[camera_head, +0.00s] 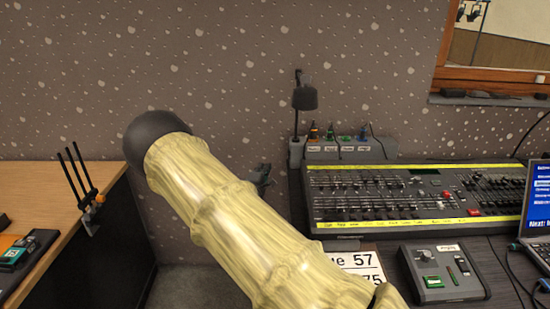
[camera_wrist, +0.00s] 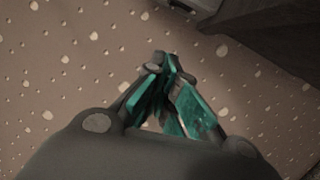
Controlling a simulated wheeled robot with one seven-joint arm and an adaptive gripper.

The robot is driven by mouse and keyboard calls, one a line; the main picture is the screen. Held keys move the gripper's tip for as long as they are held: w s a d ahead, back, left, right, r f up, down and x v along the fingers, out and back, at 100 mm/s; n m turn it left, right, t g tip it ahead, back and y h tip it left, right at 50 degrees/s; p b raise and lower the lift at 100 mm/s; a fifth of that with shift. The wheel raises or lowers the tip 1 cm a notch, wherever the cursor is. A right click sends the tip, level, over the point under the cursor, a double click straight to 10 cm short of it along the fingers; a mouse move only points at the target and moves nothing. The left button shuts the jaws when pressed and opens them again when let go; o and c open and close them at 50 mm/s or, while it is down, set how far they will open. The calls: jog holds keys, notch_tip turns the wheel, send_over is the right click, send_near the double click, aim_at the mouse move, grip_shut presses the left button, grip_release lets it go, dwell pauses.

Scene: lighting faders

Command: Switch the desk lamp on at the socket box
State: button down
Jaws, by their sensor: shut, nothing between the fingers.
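The desk lamp (camera_head: 305,97) has a dark shade and stands behind the fader desk, against the wall. The grey socket box (camera_head: 345,150) lies beside the lamp's foot at the back of the desk. It carries several small coloured plugs or switches with white labels, too small to read. In the head view my gripper is mostly hidden behind my arm; a dark part of it (camera_head: 262,178) shows left of the desk. In the wrist view my gripper (camera_wrist: 165,62) is shut and empty, its green-padded fingers together in front of the speckled wall.
A long fader console (camera_head: 405,215) with yellow strips fills the desk. A small grey control box (camera_head: 440,272) and a laptop (camera_head: 538,210) stand in front and right. A wooden table (camera_head: 50,180) with a black rack is at left. A framed window is upper right.

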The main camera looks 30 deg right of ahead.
jog(key=shift+w+d+r+p, duration=0.25)
jog(key=shift+w+d, duration=0.55)
jog(key=shift+d, duration=0.95)
jog(key=shift+w+d+r+p, duration=0.1)
jog(key=shift+w+d+p, duration=0.2)
jog(key=shift+w+d, duration=0.95)
jog(key=shift+w+d+r+p, duration=0.1)
jog(key=shift+w+d+p, duration=0.2)
jog(key=shift+d, duration=1.9)
